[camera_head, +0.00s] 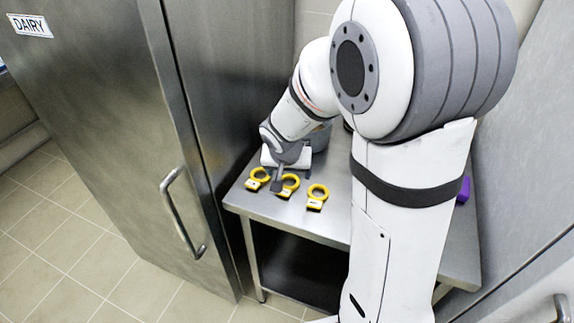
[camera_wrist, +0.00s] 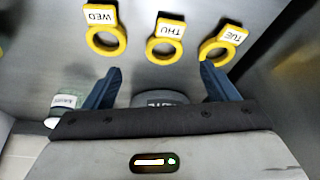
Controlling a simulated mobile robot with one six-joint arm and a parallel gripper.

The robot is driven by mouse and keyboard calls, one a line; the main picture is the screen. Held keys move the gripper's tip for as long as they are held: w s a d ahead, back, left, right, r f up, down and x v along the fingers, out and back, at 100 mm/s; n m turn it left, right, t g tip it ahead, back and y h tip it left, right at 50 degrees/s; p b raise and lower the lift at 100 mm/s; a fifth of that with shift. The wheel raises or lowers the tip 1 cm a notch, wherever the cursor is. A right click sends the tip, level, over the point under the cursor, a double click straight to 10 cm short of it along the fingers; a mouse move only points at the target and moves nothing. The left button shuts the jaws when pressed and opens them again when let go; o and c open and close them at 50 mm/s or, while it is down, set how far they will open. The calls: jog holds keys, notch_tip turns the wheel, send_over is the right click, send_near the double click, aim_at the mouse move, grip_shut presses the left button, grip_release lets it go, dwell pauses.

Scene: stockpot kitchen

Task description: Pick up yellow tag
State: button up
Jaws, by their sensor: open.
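Three yellow ring tags with white labels lie on the steel table: a left tag (camera_head: 258,175), a middle tag (camera_head: 289,183) and a right tag (camera_head: 317,193). In the wrist view their labels read WED (camera_wrist: 104,38), THU (camera_wrist: 165,42) and TUE (camera_wrist: 222,45). The head view labels are too small to read. My gripper (camera_head: 274,174) is over the left and middle tags and partly covers them. In the wrist view my gripper (camera_wrist: 160,82) has its fingers spread, with nothing between them; the tags lie beyond the fingertips.
The steel table (camera_head: 300,216) has bare room in front of the tags. A tall steel DAIRY cabinet (camera_head: 110,120) stands close on the left. A purple object (camera_head: 463,190) is at the table's right. A grey container (camera_head: 320,137) stands behind my gripper, partly hidden.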

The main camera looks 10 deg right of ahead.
aim_at(290, 185)
jog(key=shift+w+a+f, duration=0.2)
jog(key=shift+w+f, duration=0.35)
jog(key=shift+f, duration=0.15)
jog(key=x, duration=0.7)
jog(key=shift+w+d+f, duration=0.1)
jog(key=shift+w+d, duration=0.05)
jog(key=shift+c, duration=0.3)
jog(key=c, duration=1)
